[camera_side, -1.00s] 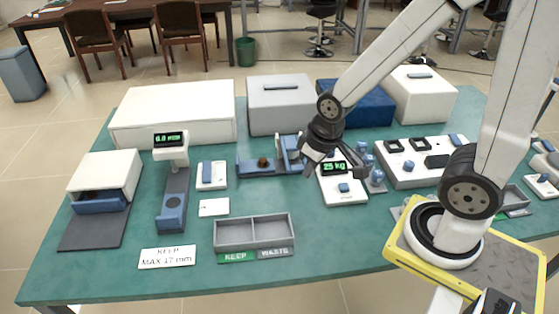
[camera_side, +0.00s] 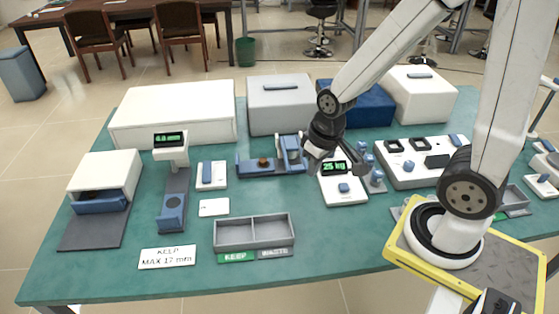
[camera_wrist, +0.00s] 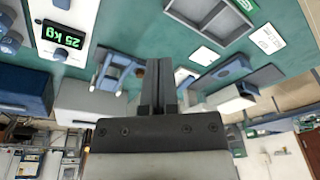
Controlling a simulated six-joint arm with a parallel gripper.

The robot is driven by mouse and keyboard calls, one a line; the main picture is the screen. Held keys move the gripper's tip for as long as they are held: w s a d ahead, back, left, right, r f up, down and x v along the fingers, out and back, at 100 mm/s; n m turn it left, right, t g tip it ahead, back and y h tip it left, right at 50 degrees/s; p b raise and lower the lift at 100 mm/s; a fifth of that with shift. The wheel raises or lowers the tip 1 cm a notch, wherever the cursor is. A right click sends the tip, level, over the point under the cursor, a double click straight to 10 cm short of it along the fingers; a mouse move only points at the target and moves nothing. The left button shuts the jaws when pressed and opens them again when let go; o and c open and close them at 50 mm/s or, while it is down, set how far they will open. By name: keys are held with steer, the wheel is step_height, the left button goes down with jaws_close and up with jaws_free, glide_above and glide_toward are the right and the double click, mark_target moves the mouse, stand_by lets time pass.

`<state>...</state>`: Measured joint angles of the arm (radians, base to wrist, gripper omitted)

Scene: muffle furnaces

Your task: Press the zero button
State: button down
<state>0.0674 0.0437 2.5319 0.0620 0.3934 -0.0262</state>
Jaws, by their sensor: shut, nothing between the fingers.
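No button with a readable zero label shows. A white unit (camera_side: 355,197) with a green 25 kg display (camera_side: 334,168) has a blue button (camera_side: 344,188) on its front part; its display also shows upside down in the wrist view (camera_wrist: 62,37). Another white plate (camera_side: 220,183) carries a long blue key (camera_side: 207,173). A gauge (camera_side: 176,155) with a small green display stands left of it. My gripper (camera_side: 308,169) is shut and empty, just left of the 25 kg unit and apart from its button. Its closed fingers (camera_wrist: 158,75) show in the wrist view.
A blue clamp-like fixture (camera_side: 270,169) with a brown piece lies close left of my gripper. A grey two-part tray (camera_side: 254,246) marked KEEP and WASTE stands in front. Large boxes line the back. The green table (camera_side: 300,205) is clear between tray and 25 kg unit.

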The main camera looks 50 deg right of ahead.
steer(key=s+d+f+m+g+y, duration=0.1)
steer(key=d+f+m+g+y, duration=0.2)
steer(key=d+m, duration=0.45)
steer(key=m+t+y, duration=0.5)
steer(key=m+t, duration=0.1)
steer(key=m, duration=0.1)
glide_above(346, 185)
steer(key=shift+d+f, duration=0.1)
steer(key=shift+f, duration=1.7)
steer(key=shift+f, duration=0.2)
steer(key=shift+h, duration=0.3)
steer(key=shift+f, duration=4.2)
steer(key=shift+f, duration=0.15)
steer(key=shift+f, duration=0.3)
